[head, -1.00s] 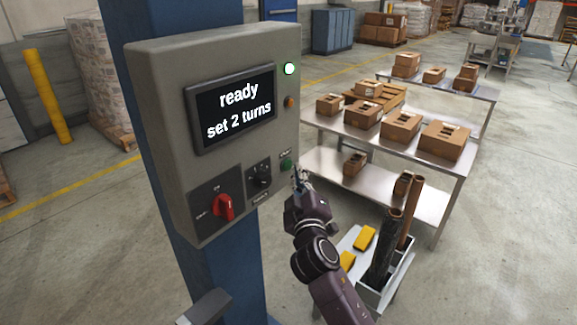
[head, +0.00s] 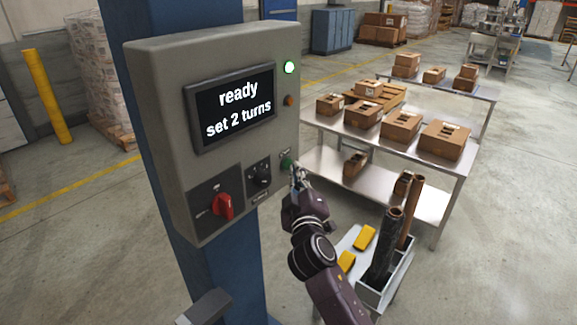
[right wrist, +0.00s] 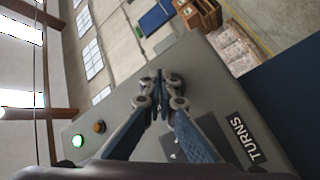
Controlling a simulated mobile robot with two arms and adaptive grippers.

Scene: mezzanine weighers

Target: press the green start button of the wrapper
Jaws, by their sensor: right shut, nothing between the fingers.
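The wrapper's grey control box (head: 165,120) is mounted on a blue post. Its screen (head: 235,106) reads "ready, set 2 turns". The green start button (head: 286,162) is low on the right of its front face. My right gripper (head: 294,168) is shut and empty, with its fingertips right at the button; I cannot tell whether they touch it. In the right wrist view the shut fingers (right wrist: 160,78) point at the panel face and the button is hidden. My left gripper is not in view.
A red switch (head: 223,207) and a black knob (head: 260,174) sit left of the button. A lit lamp (head: 289,67) and an orange light (head: 289,100) are above it. A steel table (head: 455,168) with boxes and a cart with tubes (head: 392,245) stand right.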

